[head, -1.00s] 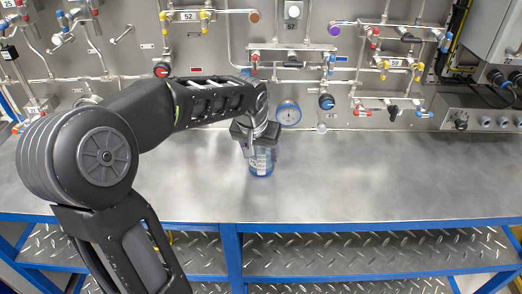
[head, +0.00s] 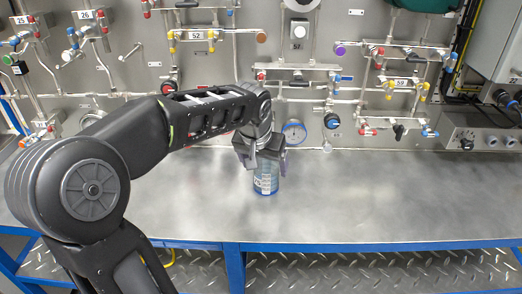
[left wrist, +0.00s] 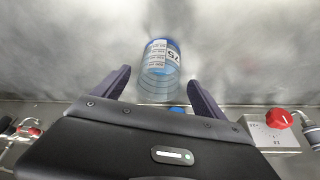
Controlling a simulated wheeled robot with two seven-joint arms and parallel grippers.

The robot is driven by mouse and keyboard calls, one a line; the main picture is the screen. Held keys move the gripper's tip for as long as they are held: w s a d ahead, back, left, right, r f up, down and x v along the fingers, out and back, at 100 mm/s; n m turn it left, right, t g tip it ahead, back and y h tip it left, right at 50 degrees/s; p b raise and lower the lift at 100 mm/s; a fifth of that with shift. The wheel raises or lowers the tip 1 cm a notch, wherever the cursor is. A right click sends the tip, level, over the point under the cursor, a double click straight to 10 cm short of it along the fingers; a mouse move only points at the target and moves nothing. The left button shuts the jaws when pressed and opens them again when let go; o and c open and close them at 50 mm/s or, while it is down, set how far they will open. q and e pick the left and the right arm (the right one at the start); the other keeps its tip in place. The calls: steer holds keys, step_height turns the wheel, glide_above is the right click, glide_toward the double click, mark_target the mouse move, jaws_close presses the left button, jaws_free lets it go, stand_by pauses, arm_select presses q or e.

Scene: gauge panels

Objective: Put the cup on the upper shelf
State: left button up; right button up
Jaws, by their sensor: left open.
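A clear blue-tinted cup (head: 266,179) with a white printed label stands on the metal worktop, left of the middle in the head view. It also shows in the left wrist view (left wrist: 158,68), with the number 75 on its label. My left gripper (head: 268,172) is at the cup from above and behind. In the left wrist view its two fingers (left wrist: 160,85) are spread apart, one on each side of the cup, with a gap on both sides. My right gripper is not in view. Below the worktop a tread-plate shelf (head: 350,270) shows; no higher shelf can be made out.
The metal worktop (head: 400,195) is clear to the right of the cup. Its blue front edge (head: 380,244) runs across the view. Behind stands a panel with pipes, valves and a round gauge (head: 294,131). A grey box (head: 478,138) with knobs is at the back right.

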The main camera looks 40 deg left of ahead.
arm_select(q)
steer(key=v, duration=0.9)
steer(key=shift+b, duration=0.4)
steer(key=shift+o, duration=0.5)
